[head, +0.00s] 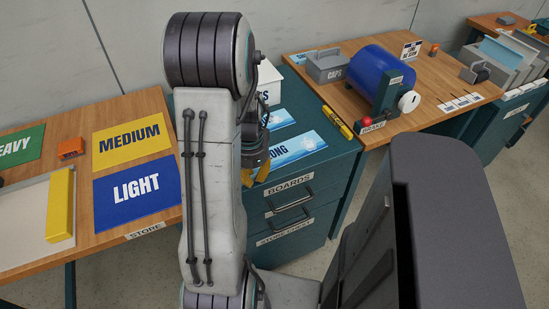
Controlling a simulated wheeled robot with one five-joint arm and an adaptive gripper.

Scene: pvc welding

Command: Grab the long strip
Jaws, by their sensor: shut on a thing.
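My gripper (257,168) is at the left end of a light blue mat (304,146) marked "LONG", on top of the dark teal drawer cabinet. It is partly hidden behind my arm. Yellow parts show at its lower end; I cannot tell whether they are fingertips or a held piece. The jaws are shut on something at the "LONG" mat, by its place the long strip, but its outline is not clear. Another blue mat (279,120) lies behind, mostly covered by the arm.
The left bench has yellow "MEDIUM" (132,139) and blue "LIGHT" (137,189) mats and a yellow bar (61,205). The right bench holds a blue drum machine (379,72) and a grey caddy (327,66).

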